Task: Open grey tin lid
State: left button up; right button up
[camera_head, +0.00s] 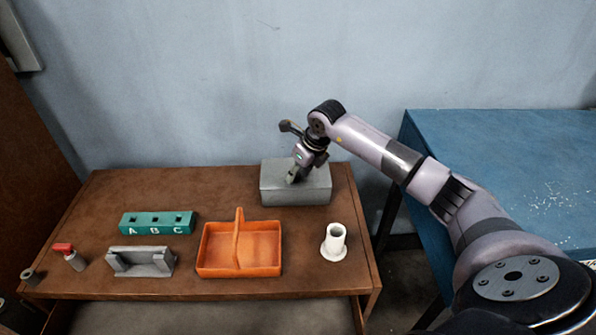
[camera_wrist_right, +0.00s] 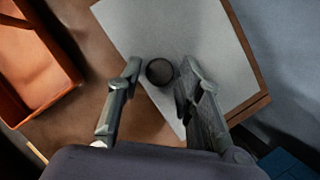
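The grey tin (camera_head: 295,190) stands at the back right of the brown table, and its lid looks closed. My right gripper (camera_head: 291,179) is over the top of the tin, pointing down. In the right wrist view the lid (camera_wrist_right: 205,35) is a flat pale surface with a dark round knob (camera_wrist_right: 159,71). The fingers of the right gripper (camera_wrist_right: 158,84) are apart, one on each side of the knob; I cannot tell whether either touches it. My left gripper is not in view.
An orange basket (camera_head: 213,256) with a handle stands left of the tin, also in the wrist view (camera_wrist_right: 30,65). A white flanged tube (camera_head: 335,242), a green A-B-C block (camera_head: 157,222), a grey holder (camera_head: 141,262) and a red-capped bottle (camera_head: 70,257) share the table. A blue table (camera_head: 510,160) is right.

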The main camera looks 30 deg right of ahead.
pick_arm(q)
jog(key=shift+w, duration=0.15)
pick_arm(e)
grip_shut()
jog(key=shift+r, duration=0.1)
dwell(0.3)
